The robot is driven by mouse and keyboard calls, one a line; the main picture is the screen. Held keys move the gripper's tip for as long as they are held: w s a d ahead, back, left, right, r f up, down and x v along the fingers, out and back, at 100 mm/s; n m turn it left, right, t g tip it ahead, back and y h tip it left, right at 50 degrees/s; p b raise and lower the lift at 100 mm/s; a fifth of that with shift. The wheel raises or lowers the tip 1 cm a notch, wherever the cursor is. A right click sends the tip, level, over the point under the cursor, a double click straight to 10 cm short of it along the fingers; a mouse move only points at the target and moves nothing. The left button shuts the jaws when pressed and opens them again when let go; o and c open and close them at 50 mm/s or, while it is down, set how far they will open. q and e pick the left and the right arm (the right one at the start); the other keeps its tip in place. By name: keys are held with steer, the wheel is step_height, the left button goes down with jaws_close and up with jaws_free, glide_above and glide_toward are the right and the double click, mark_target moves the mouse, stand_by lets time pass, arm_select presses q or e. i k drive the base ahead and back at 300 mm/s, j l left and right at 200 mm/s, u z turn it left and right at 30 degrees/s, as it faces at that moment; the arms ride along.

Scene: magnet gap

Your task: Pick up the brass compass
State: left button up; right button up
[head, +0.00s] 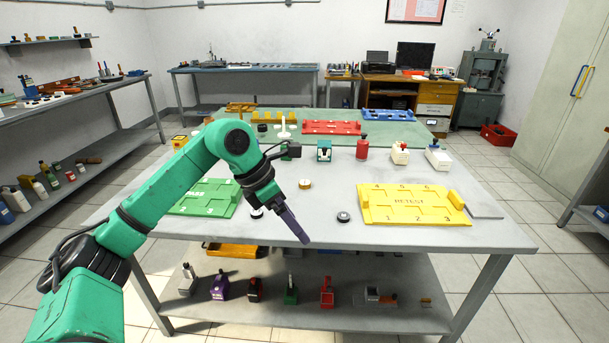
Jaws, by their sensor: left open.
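A small round brass-rimmed piece with a pale face (305,184), which looks like the brass compass, lies on the grey table (400,238) near its middle. My left gripper (300,234) comes in from the left and points down towards the table's front edge. It is nearer to me than the brass piece and apart from it, with nothing seen held. Its fingers overlap in this view. My right gripper is not in view.
A dark round piece (343,217) lies right of my left gripper. A yellow tray (415,205) is at the right, a green tray (205,200) at the left, partly behind my arm. A red bottle (362,149) and other small items stand behind. A lower shelf holds several items.

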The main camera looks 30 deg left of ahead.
mark_target(303, 184)
steer(key=i+j, duration=0.95)
steer(key=i, duration=0.05)
